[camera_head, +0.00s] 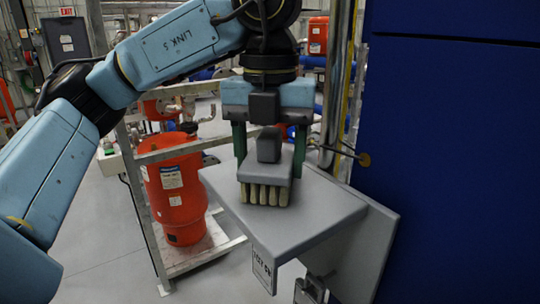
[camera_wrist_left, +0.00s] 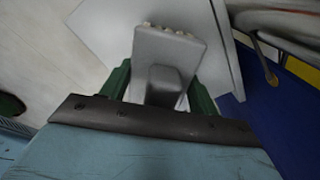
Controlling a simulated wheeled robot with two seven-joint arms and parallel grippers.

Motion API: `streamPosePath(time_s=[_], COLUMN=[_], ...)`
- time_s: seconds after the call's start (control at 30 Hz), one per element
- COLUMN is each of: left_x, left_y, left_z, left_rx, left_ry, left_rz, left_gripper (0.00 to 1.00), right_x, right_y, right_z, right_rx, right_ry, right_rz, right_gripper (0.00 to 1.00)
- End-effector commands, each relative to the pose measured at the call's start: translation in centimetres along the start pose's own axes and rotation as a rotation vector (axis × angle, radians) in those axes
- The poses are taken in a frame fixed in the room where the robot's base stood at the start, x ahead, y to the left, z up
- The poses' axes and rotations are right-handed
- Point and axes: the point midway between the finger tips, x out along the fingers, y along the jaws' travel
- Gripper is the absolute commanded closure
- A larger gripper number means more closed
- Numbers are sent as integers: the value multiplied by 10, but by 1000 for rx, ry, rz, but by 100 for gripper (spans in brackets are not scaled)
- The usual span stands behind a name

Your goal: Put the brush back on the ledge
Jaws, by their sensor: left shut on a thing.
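The brush (camera_head: 266,172) is a grey block with a raised grip on top and pale bristle tufts below. It is upright, over the grey ledge (camera_head: 310,207) in the head view. My left gripper (camera_head: 268,150) points down with its green fingers on both sides of the brush, shut on it. In the left wrist view the brush (camera_wrist_left: 166,55) sits between the green fingers, with the ledge (camera_wrist_left: 100,28) beneath. I cannot tell whether the bristles touch the ledge. My right gripper does not show clearly.
A blue cabinet wall (camera_head: 450,150) stands to the right of the ledge. A red tank (camera_head: 175,195) in a metal frame is to the left. A thin rod with a brass end (camera_head: 364,159) juts out behind the ledge. The ledge's right part is bare.

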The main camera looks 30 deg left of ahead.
Motion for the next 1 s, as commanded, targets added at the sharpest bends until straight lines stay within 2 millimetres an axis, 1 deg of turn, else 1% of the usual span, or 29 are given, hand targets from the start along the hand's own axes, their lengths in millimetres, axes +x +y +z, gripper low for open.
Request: streamPosePath(time_s=[0.1, 0.23, 0.27, 0.4, 0.43, 0.67, 0.77, 0.87, 0.93, 1.0], left_x=[4, 4, 5, 5, 5, 4, 1, -8, -20, -35], left_y=[0, 0, 0, 0, 0, 0, -1, -1, -1, -1], left_z=[0, 0, 0, 0, 0, 0, 0, 0, 0, 0], left_rx=[1, 1, 1, 1, 1, 1, 0, 0, 1, -1], left_ry=[-1, -1, 0, 0, 0, 0, -1, -3, -3, -6], left_rz=[-2, -1, -1, -1, -1, -1, -2, -2, -4, -3], left_gripper=[58, 58, 38, 20, 18, 18, 18, 18, 18, 18], right_x=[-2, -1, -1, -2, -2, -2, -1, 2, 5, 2], right_y=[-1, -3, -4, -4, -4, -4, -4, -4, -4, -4], right_z=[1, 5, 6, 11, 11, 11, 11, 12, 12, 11], right_rx=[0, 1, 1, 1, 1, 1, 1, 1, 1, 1], right_ry=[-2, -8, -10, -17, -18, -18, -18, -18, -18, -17], right_rz=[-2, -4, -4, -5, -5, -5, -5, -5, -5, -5], right_gripper=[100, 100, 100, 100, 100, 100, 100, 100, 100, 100])
